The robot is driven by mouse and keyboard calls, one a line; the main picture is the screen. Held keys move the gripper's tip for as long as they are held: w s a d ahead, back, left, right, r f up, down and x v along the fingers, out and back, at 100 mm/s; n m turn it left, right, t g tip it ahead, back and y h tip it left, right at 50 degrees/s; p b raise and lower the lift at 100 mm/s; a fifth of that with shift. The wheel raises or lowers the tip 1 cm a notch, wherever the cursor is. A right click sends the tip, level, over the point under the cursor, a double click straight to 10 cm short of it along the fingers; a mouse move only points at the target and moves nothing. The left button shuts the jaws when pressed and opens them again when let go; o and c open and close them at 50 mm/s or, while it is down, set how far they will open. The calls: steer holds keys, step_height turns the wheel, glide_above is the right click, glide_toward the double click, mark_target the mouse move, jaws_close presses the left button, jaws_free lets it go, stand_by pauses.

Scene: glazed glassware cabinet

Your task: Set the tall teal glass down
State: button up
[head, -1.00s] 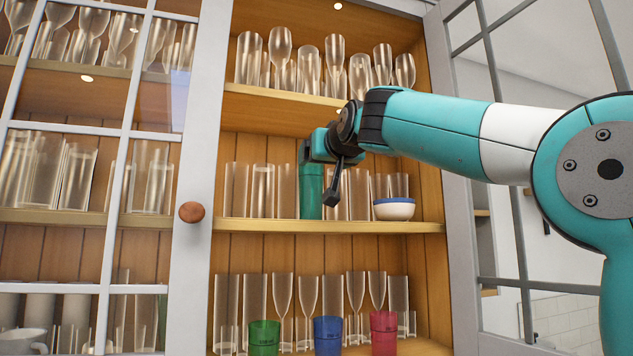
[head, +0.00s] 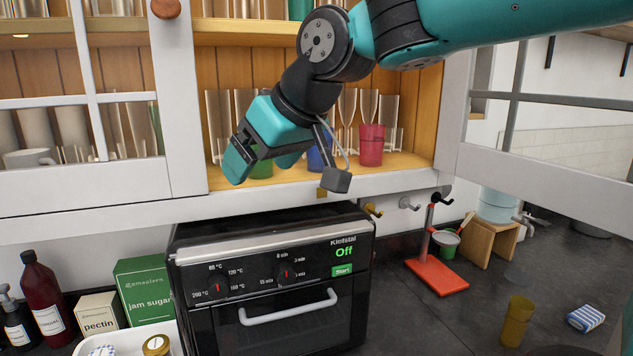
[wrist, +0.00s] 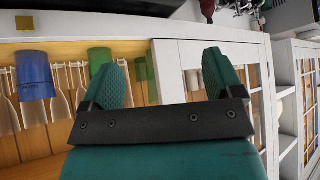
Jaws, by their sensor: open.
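The tall teal glass (head: 300,9) stands on the middle cabinet shelf at the top edge of the head view. Only its lower part shows; the rest is cut off by the frame. My gripper (head: 262,165) is open and empty, well below the teal glass, in front of the lower shelf. In the wrist view my gripper (wrist: 158,72) shows two teal fingers spread apart with nothing held between them.
On the lower shelf stand a green glass (head: 261,169), a blue glass (head: 316,160) and a red glass (head: 370,146), with clear glasses behind. Open glazed doors flank the cabinet. Below are an oven (head: 270,285), a red stand (head: 437,276) and a yellow glass (head: 516,322).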

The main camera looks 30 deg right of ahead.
steer(key=s+a+f+n+g, duration=0.1)
steer(key=s+f+g, duration=0.2)
steer(key=s+f, duration=0.4)
steer(key=s+a+f+n+g, duration=0.1)
steer(key=s+a+f+g, duration=0.1)
steer(key=s+f+g, duration=0.2)
steer(key=s+f, duration=0.3)
steer(key=s, duration=0.5)
steer(key=shift+s+f+n+y, duration=0.2)
steer(key=shift+f+n+y, duration=0.1)
steer(key=shift+f+y, duration=0.1)
